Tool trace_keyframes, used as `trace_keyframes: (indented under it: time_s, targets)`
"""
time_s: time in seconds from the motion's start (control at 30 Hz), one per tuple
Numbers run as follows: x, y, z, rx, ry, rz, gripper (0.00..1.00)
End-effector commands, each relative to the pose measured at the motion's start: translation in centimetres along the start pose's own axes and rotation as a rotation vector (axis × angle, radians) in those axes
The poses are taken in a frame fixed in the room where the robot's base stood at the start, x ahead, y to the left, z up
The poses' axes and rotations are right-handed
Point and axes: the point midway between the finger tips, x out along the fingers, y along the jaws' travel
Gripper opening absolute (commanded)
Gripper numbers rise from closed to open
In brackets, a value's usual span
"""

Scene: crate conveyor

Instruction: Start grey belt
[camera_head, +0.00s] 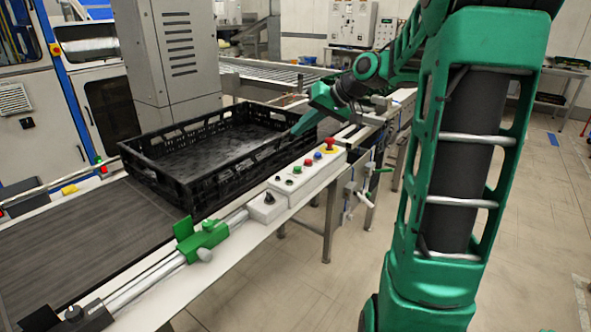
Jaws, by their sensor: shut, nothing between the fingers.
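The grey belt (75,238) runs along the left, dark and flat, with a black crate (168,190) standing on it. A white control box (318,176) is fixed to the belt's near side rail. It carries a green button (297,170), a red button (307,163), a blue button (317,155) and a red mushroom knob (331,144) on yellow. A smaller box with a black knob (269,198) sits at its left end. My gripper (296,130) is shut and empty, pointing down near the crate's right end, beyond the control box. It appears apart from the buttons.
A grey machine column (168,55) stands behind the crate. A green clamp (203,240) sits on the near rail. A roller conveyor (270,70) lies farther back. The floor at right is open, partly hidden by my arm.

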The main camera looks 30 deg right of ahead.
Motion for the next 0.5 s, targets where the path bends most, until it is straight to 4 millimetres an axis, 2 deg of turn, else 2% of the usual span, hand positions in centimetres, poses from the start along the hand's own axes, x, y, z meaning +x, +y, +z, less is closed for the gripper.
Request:
trace_keyframes:
  time_s: [0.33,0.5]
  targets:
    - [0.06,0.17,0.15,0.001,-0.001,0.002,0.0]
    - [0.92,0.78,0.86,0.002,-0.003,0.001,0.0]
